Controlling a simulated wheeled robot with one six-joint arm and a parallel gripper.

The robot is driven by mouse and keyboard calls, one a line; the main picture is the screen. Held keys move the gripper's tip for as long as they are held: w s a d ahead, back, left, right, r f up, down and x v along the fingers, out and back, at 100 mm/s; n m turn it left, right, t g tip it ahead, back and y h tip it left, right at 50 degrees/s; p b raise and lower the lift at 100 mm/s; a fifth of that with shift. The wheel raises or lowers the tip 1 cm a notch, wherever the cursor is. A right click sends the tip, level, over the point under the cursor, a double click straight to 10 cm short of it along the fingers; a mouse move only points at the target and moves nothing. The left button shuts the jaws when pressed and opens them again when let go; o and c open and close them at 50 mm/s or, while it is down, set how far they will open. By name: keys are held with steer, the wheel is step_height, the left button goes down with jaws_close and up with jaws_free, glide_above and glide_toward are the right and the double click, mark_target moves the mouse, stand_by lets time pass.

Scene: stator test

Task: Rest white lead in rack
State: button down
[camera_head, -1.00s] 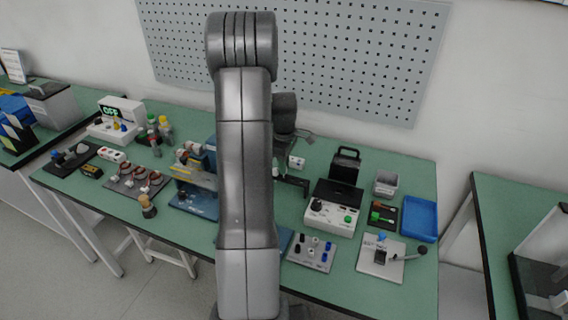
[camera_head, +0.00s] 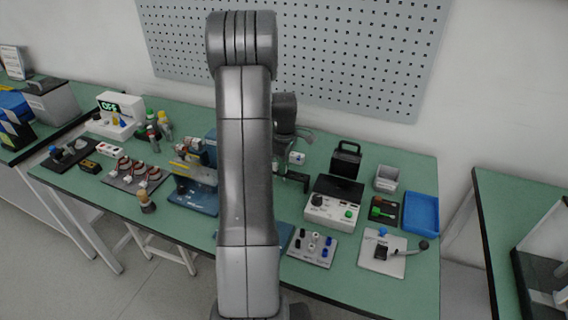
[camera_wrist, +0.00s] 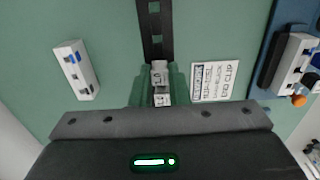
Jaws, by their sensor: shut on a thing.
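My gripper (camera_wrist: 160,86) is shut on a small white piece with dark markings (camera_wrist: 160,72), which looks like an end of the white lead. The rest of the lead is not clear. A dark strip with square openings (camera_wrist: 154,30) lies just beyond the fingertips in the wrist view, in line with the held piece. It may be the rack; I cannot tell whether the piece touches it. In the head view, a dark bracket (camera_head: 293,179) stands right of my arm, which hides the gripper and the held piece.
A white block with blue marks (camera_wrist: 76,69) is left of the fingers, a printed label (camera_wrist: 215,81) right. A blue-based fixture (camera_wrist: 262,60) is further right. In the head view, a plug board (camera_head: 313,247) and a tester box (camera_head: 333,208) stand right of my arm.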

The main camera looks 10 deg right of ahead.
steer(key=c, duration=1.3)
jaws_free()
step_height(320, 180, up, 14)
steer(key=b, duration=0.1)
steer(key=shift+f, duration=0.1)
